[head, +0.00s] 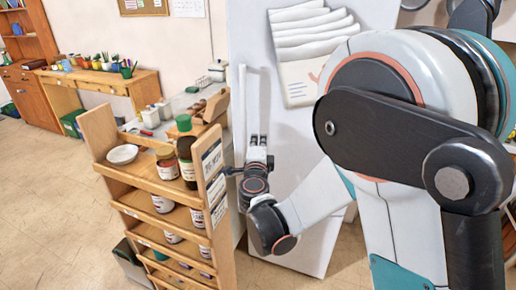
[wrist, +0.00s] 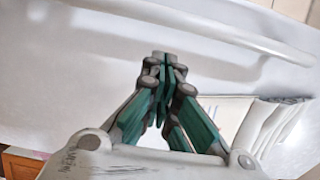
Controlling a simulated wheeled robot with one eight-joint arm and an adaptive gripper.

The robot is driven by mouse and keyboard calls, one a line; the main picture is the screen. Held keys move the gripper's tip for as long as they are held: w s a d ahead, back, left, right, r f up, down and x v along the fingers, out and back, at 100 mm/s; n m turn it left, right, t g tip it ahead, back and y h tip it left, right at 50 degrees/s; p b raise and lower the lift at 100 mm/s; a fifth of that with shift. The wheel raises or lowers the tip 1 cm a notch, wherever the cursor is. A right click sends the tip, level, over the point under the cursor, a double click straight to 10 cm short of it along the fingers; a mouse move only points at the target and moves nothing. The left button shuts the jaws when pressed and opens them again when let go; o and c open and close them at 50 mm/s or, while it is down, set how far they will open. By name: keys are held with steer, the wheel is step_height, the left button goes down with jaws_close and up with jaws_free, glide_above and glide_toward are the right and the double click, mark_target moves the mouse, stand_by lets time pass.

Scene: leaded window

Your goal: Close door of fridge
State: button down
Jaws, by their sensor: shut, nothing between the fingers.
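The white fridge door (head: 315,135) is a tall panel in the middle of the head view, with sheets of paper on its upper part. Its long white handle (head: 242,115) stands upright near the left side; it also crosses the top of the wrist view (wrist: 215,38). I cannot tell how far the door stands open. My gripper (head: 258,138) is in front of the door, just right of the handle in the head view. In the wrist view my gripper's green-padded fingers (wrist: 168,62) are together and empty, pointing at the white door surface (wrist: 70,75). Contact cannot be judged. My arm hides the door's right part.
A wooden shelf rack (head: 141,183) with jars, bottles and a white bowl (head: 122,154) stands close left of my gripper. A counter and a wooden desk (head: 95,78) are behind it. Open floor (head: 50,190) lies to the left.

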mark_target(261, 123)
steer(key=w+b, duration=0.2)
steer(key=w, duration=0.6)
steer(key=shift+w+d, duration=0.1)
steer(key=shift+w, duration=0.2)
steer(key=shift+w, duration=0.1)
steer(key=w+m+h, duration=0.1)
steer(key=w, duration=0.3)
steer(key=w+m+h, duration=0.1)
steer(key=w, duration=0.3)
steer(key=w+h, duration=0.2)
steer(key=w, duration=0.3)
steer(key=shift+w+d+m+g+p, duration=0.1)
steer(key=shift+d+m+g+p, duration=0.2)
steer(key=shift+d+m+p, duration=0.1)
steer(key=shift+r, duration=0.3)
